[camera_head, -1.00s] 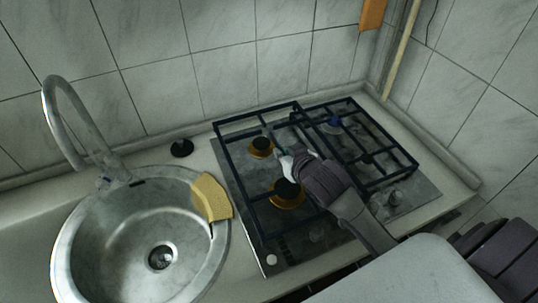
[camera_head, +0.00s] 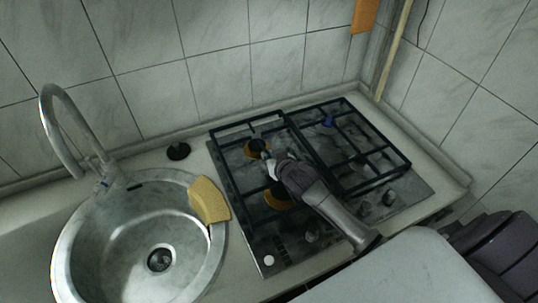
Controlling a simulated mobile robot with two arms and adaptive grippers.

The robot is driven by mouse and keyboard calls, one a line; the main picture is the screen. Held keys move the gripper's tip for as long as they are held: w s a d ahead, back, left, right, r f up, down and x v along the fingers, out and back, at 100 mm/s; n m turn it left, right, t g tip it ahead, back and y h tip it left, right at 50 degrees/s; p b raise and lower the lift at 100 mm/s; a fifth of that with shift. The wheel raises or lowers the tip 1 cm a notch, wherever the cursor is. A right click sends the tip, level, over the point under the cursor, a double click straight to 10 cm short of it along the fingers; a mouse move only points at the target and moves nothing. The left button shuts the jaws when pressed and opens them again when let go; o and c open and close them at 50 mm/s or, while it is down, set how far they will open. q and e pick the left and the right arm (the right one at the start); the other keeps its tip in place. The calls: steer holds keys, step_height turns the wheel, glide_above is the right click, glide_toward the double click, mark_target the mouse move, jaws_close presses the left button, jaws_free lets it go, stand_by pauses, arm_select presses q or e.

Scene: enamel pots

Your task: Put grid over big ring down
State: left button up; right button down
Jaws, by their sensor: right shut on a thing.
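The dark metal grid (camera_head: 247,123) lies over the left half of the hob, around the two orange-yellow burner rings. The larger ring (camera_head: 275,201) is at the front, partly hidden by my right gripper and arm. The smaller ring (camera_head: 252,154) is at the back. My right gripper (camera_head: 270,158) is shut on the grid near its middle, between the two rings. The exact contact is hidden by the fingers. The grid appears low, close to the hob, but I cannot tell whether it rests fully on it. My left gripper is not in view.
A second dark grid (camera_head: 382,150) covers the right half of the hob, with a blue piece (camera_head: 328,121) at its back. Knobs (camera_head: 389,198) sit at the front right. A yellow sponge (camera_head: 208,201) lies on the rim of the round sink (camera_head: 95,262). Tiled walls close off the back and right.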

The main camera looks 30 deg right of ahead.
steer(key=shift+w+r, duration=0.1)
stand_by(0.3)
steer(key=shift+f+b, duration=0.3)
steer(key=shift+f, duration=0.2)
steer(key=c, duration=1.7)
jaws_free()
steer(key=shift+f, duration=0.15)
steer(key=o, duration=0.4)
